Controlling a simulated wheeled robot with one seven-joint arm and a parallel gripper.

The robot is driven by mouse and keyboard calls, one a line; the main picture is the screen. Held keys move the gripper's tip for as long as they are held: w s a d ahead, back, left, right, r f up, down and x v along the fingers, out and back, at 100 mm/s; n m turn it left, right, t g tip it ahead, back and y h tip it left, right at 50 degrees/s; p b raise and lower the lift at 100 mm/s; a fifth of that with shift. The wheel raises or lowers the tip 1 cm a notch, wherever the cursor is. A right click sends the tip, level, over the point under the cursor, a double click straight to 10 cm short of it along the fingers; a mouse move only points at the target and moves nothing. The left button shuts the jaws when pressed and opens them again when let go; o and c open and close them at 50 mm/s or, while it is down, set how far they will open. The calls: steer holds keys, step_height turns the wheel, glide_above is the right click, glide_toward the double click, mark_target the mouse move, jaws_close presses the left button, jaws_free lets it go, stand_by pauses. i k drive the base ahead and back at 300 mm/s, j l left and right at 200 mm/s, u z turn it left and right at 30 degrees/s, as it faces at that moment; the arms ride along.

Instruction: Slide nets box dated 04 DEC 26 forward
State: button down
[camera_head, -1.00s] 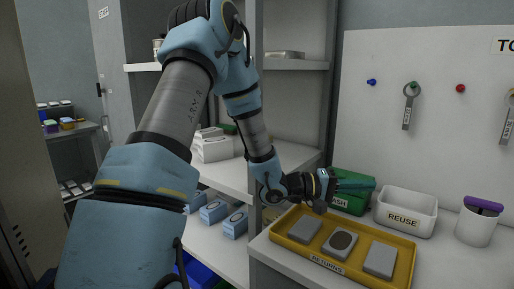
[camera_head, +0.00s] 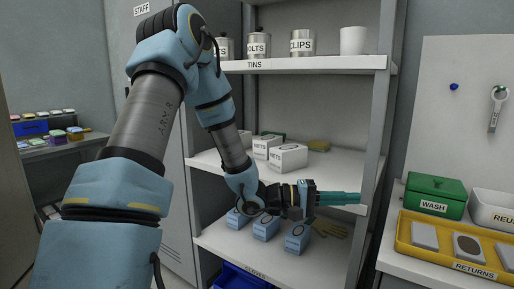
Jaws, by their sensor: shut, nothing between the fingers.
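White boxes marked NETS stand in a row on the middle shelf (camera_head: 330,172). The front right nets box (camera_head: 288,158) is nearest, a second nets box (camera_head: 265,146) stands behind it to the left, and a third white box (camera_head: 244,138) is partly hidden at the left. No date on any of them is legible in this view. My gripper (camera_head: 358,198) has long teal fingers pointing right, shut and empty. In the picture it shows below and right of the boxes, across the middle shelf's front edge, apart from the boxes.
Blue boxes (camera_head: 298,238) and yellow gloves (camera_head: 328,228) are on the lower shelf. Tins (camera_head: 302,42) and a white cup (camera_head: 353,40) stand on the top shelf. A shelf post (camera_head: 376,140) stands right of the boxes. A yellow returns tray (camera_head: 408,232) and a green wash box (camera_head: 434,196) are at right.

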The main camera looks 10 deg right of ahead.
mark_target(285, 158)
steer(key=i+j+u, duration=0.15)
steer(key=i, duration=0.15)
steer(key=i+j+u, duration=0.1)
steer(key=i, duration=0.25)
steer(key=i+l+u, duration=0.15)
steer(key=i, duration=0.1)
